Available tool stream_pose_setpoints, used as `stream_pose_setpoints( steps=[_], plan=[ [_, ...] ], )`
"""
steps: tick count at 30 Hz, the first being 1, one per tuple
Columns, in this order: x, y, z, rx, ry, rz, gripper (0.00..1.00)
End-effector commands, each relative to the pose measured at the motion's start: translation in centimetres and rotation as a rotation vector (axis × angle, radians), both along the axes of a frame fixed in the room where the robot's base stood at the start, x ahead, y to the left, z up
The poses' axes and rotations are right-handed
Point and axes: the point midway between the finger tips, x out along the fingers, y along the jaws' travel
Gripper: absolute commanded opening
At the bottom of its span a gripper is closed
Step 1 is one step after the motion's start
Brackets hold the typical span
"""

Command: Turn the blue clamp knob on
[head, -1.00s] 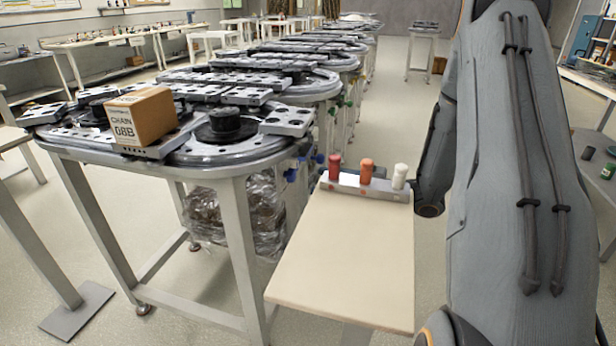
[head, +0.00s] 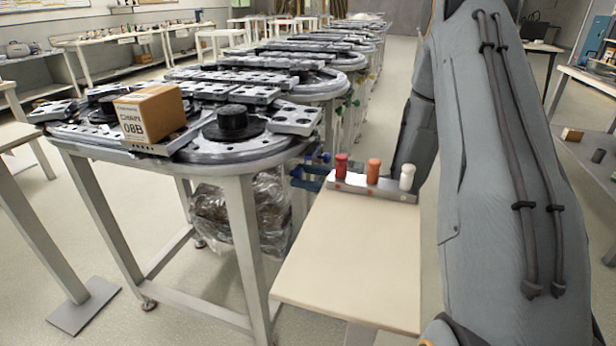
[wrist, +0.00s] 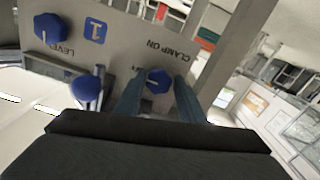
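The blue clamp knob (wrist: 157,80) sits on a grey panel beside the words CLAMP ON in the wrist view. It has a pale pointer mark. My gripper (wrist: 159,77) has its two blue-grey fingers on either side of this knob, with narrow gaps apparent; the gripper looks open. Contact is hard to tell. In the head view, dark blue fingers (head: 306,180) show at the near end of the track table, by small blue knobs (head: 325,157); the clamp knob cannot be singled out there.
Another blue knob (wrist: 50,31), labelled LEVEL, and a blue ball-topped lever (wrist: 87,93) are close left of my gripper. A small side table (head: 352,262) carries red, orange and white pegs. A cardboard box (head: 150,112) sits on the ring track (head: 215,155).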

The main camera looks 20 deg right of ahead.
Motion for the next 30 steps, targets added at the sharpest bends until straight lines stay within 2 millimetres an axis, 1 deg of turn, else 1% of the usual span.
stream_pose_setpoints(
  steps=[1, 4, 5, 6, 9, 17, 23, 30],
  plan=[
    [0.0, 0.0, 0.0, 0.000, 0.000, 0.000, 0.27],
    [0.0, 0.0, 0.0, 0.000, 0.000, 0.000, 0.10],
    [0.0, 0.0, 0.0, 0.000, 0.000, 0.000, 0.08],
    [0.0, -0.8, 0.0, 0.000, 0.000, -0.002, 0.08],
    [-0.1, -0.3, 0.0, 0.002, 0.003, -0.001, 0.08],
    [-0.1, 0.1, 0.1, 0.040, 0.061, 0.003, 0.08],
    [-0.2, 0.4, 0.3, 0.116, 0.176, 0.006, 0.08],
    [-0.3, 0.4, 0.3, 0.239, 0.361, 0.008, 0.08]
  ],
)
